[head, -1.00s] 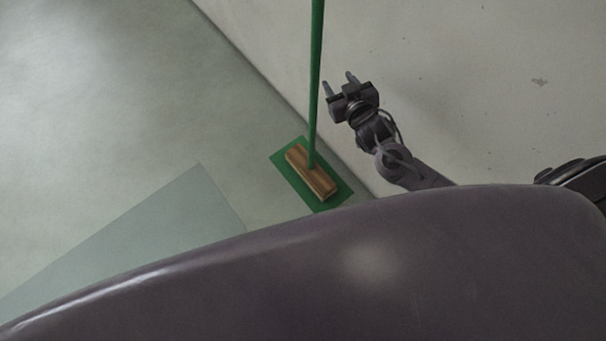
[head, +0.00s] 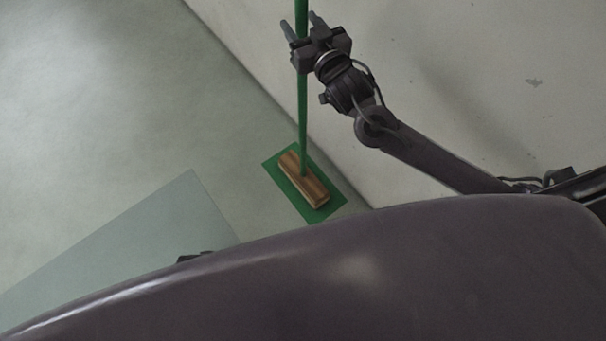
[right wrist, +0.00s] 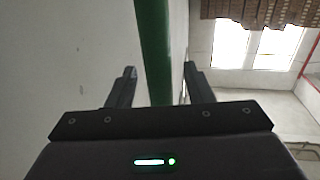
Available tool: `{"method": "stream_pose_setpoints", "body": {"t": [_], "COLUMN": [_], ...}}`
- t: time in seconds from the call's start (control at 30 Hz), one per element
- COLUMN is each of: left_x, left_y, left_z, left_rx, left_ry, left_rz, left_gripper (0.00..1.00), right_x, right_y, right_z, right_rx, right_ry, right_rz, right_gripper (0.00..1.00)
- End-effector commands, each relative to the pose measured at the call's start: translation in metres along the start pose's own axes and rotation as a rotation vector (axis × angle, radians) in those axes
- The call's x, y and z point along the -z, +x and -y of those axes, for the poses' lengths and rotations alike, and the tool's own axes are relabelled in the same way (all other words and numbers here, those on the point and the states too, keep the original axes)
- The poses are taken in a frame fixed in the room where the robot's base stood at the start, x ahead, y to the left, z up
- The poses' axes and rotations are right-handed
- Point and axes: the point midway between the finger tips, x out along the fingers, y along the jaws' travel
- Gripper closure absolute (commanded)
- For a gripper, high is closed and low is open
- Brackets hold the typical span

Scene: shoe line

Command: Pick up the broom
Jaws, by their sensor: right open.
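The broom stands upright near the wall, with a green handle (head: 303,115) and a wooden head (head: 304,180) with green below it on the floor. My right gripper (head: 302,22) is open at the upper part of the handle. In the right wrist view the green handle (right wrist: 155,50) runs between the two open fingers (right wrist: 155,88), with gaps to both sides. The handle's top is out of view. My left gripper cannot be made out; only a small dark part shows above my body's edge in the head view.
A pale wall (head: 450,90) rises right behind the broom. A light flat panel or marked area (head: 150,235) lies on the floor to the left. The open floor (head: 100,110) at left is clear. A bright window (right wrist: 255,50) shows in the right wrist view.

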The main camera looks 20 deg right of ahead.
Motion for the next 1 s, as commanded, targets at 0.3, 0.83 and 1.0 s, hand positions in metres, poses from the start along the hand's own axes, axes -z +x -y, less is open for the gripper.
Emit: {"method": "stream_pose_setpoints", "body": {"t": [0.3, 0.83, 1.0], "left_x": [0.001, 0.0007, 0.0006], "left_y": [-0.0008, -0.0008, -0.0012], "left_z": [0.0, 0.001, 0.0012], "left_rx": [0.0, 0.0, 0.001], "left_ry": [0.001, -0.001, -0.001], "left_rz": [-0.002, -0.001, -0.002], "left_gripper": [1.0, 1.0, 1.0], "right_x": [-0.0004, 0.0025, 0.0063], "right_y": [0.0066, 0.0067, 0.0068], "right_z": [0.0003, -0.0001, -0.0002], "right_rx": [0.0, 0.0, 0.0], "right_ry": [0.001, 0.001, 0.002], "right_rz": [0.001, -0.005, -0.006], "right_gripper": [0.53, 0.99, 0.99]}}
